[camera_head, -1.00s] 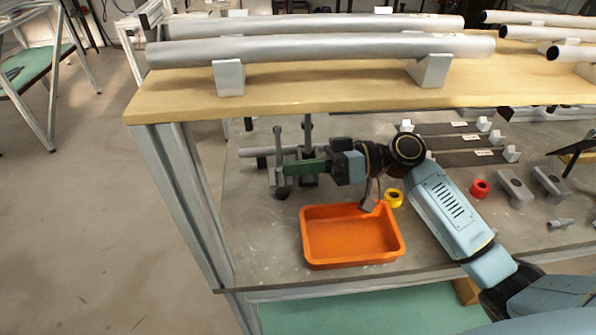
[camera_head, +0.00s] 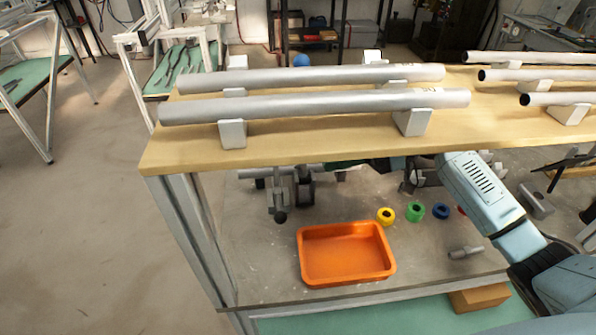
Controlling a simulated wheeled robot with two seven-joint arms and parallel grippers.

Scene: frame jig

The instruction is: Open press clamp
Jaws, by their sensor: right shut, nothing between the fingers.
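The press clamp (camera_head: 278,196) stands on the lower grey worktop, below the front edge of the wooden shelf. A black ball knob (camera_head: 280,216) hangs at its near side, and a grey pipe runs behind it. The shelf edge hides its upper part, so I cannot tell how its lever stands. My left gripper is not in view.
An orange tray (camera_head: 312,281) sits in front of the clamp. The wooden shelf (camera_head: 300,152) with grey pipes (camera_head: 315,105) hangs low over the worktop.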

